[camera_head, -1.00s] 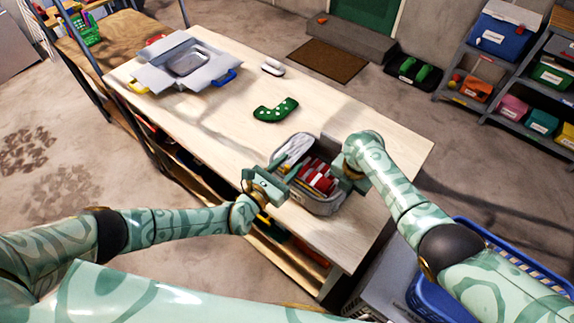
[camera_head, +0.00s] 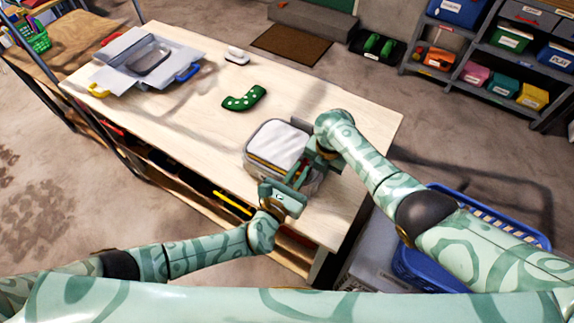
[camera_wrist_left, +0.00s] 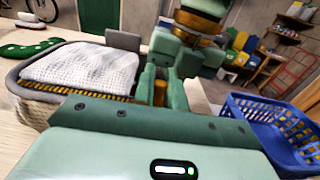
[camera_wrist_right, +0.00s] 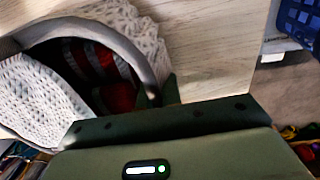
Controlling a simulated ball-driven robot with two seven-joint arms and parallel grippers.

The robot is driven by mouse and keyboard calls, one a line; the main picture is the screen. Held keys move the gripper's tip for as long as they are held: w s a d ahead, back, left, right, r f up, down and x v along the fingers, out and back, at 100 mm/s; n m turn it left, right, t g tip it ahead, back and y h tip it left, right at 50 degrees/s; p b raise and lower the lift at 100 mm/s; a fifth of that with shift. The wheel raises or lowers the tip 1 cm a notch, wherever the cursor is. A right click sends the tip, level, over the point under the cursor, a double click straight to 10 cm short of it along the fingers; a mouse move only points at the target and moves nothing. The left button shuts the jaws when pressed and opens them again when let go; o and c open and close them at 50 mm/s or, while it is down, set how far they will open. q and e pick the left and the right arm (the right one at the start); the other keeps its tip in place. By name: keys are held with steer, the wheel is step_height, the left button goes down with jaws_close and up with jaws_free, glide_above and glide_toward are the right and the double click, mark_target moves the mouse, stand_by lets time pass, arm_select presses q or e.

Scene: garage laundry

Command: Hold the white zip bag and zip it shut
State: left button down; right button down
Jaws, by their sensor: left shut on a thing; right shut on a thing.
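The white zip bag (camera_head: 277,143) lies on the wooden worktable (camera_head: 215,135), with its white textured lid over most of its top. Gold zip teeth show along its rim in the left wrist view (camera_wrist_left: 85,90). A gap stays open at its right end, where red-and-white striped contents show in the right wrist view (camera_wrist_right: 105,65). My left gripper (camera_head: 297,180) is shut at the bag's near right edge. My right gripper (camera_head: 320,162) is shut on the bag's rim at the right end, close to the left one. The zip pull is hidden.
A green dotted sock-like piece (camera_head: 244,98) and a small white object (camera_head: 237,55) lie beyond the bag. A grey open box (camera_head: 150,62) stands at the table's far left. A blue basket (camera_head: 420,262) stands off the table at right. The table's middle is clear.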

arm_select(q)
steer(key=shift+s+d, duration=0.1)
steer(key=c, duration=1.4)
jaws_free()
steer(key=v, duration=1.2)
arm_select(e)
steer(key=c, duration=1.5)
jaws_free()
